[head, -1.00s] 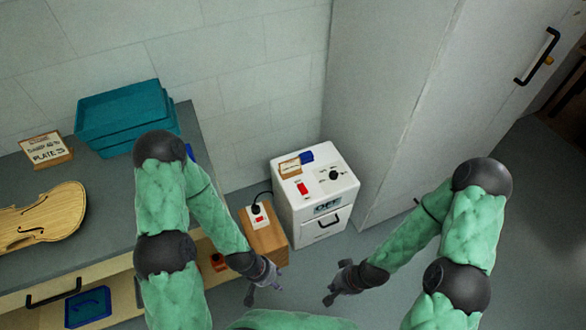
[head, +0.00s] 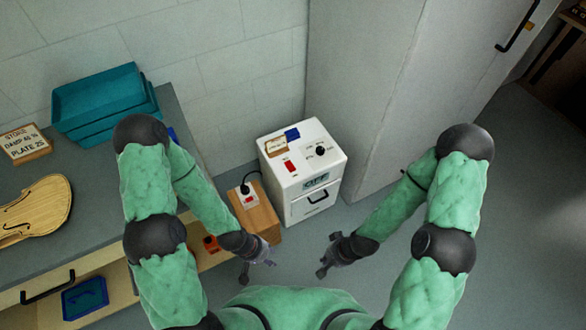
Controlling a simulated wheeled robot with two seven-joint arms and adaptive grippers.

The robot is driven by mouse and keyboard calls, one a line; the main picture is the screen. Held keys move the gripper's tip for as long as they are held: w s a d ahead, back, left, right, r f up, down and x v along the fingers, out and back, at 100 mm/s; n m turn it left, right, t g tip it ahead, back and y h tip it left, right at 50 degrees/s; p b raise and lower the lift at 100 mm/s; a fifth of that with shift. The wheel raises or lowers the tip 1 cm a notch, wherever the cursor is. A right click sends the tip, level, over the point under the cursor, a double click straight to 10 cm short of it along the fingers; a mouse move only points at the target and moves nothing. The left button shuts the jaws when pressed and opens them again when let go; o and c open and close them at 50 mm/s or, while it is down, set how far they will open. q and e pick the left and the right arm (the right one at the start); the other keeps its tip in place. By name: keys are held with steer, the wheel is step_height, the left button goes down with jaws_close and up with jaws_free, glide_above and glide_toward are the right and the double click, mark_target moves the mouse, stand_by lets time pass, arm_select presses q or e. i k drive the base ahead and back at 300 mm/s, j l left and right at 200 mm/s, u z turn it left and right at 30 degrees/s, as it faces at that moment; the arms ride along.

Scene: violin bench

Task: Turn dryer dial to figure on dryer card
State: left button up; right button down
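The dryer is a white box (head: 273,165) on the floor against the wall, with a black round dial (head: 320,151) on its top right. A small wood-framed card (head: 277,147) sits at its top back left; its text is too small to read. A red switch (head: 290,167) is on the top, and a display (head: 316,181) on the front edge seems to read OFF. My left gripper (head: 258,271) and my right gripper (head: 325,266) are both in front of the dryer, apart from it. Their fingers look spread, with nothing visible between them.
A blue block (head: 292,134) sits on the dryer's back. A wooden block with a power socket (head: 262,217) stands left of it. The bench at left holds a violin body (head: 38,208), teal trays (head: 98,92) and a sign (head: 24,145). A tall grey cabinet (head: 370,90) stands right.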

mark_target(320, 150)
steer(key=i+l+u, duration=0.1)
steer(key=i+u, duration=0.15)
steer(key=u, duration=0.2)
steer(key=i+l+u, duration=0.15)
steer(key=i+u, duration=0.25)
steer(key=k, duration=0.1)
